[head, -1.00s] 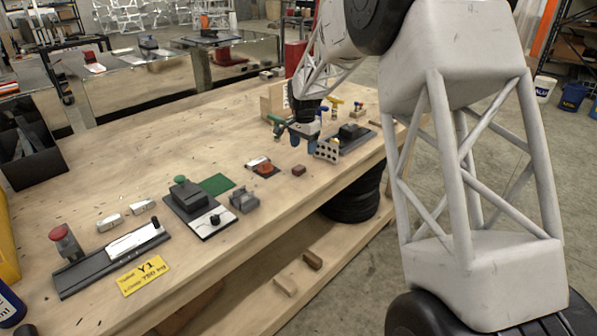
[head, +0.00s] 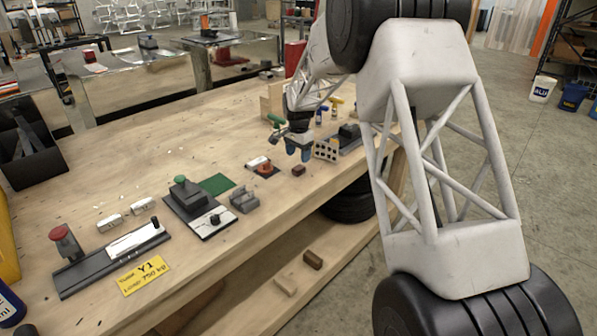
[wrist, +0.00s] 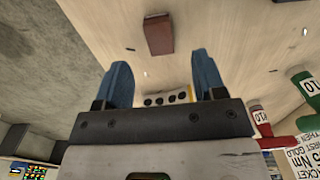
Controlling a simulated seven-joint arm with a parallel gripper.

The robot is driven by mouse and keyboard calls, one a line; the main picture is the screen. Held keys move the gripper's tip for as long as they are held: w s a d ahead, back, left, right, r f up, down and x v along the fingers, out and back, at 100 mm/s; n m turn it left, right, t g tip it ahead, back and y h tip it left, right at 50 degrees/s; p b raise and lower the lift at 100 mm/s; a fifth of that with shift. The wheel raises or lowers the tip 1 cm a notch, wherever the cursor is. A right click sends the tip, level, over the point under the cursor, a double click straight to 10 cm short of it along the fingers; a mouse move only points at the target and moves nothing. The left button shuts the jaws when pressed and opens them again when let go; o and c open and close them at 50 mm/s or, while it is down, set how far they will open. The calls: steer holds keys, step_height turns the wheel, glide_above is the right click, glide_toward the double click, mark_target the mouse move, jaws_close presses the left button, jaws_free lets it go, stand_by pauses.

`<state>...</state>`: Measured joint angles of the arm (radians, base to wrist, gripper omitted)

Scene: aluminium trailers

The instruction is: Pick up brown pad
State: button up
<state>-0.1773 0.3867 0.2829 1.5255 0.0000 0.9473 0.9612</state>
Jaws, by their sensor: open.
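The brown pad (head: 298,170) is a small dark brown block lying on the wooden table near its right edge. In the wrist view the brown pad (wrist: 158,35) lies beyond the fingertips, roughly between them sideways, with clear wood around it. My gripper (head: 298,156) points down close to the pad, in the head view just above it in the picture. In the wrist view my gripper (wrist: 162,72) has its two blue fingers spread wide, with nothing between them. The pad is fully visible and not touched in the wrist view.
A light block with dark holes (head: 325,151) stands right beside my gripper; it also shows behind the fingers (wrist: 168,98). Green and red labelled tools (wrist: 305,85) stand at right in the wrist view.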

mark_target(298, 167)
steer(key=shift+f, duration=0.35)
steer(key=shift+f, duration=0.15)
steer(key=shift+f, duration=2.5)
steer(key=shift+c, duration=0.3)
steer(key=c, duration=1)
steer(key=shift+r, duration=0.15)
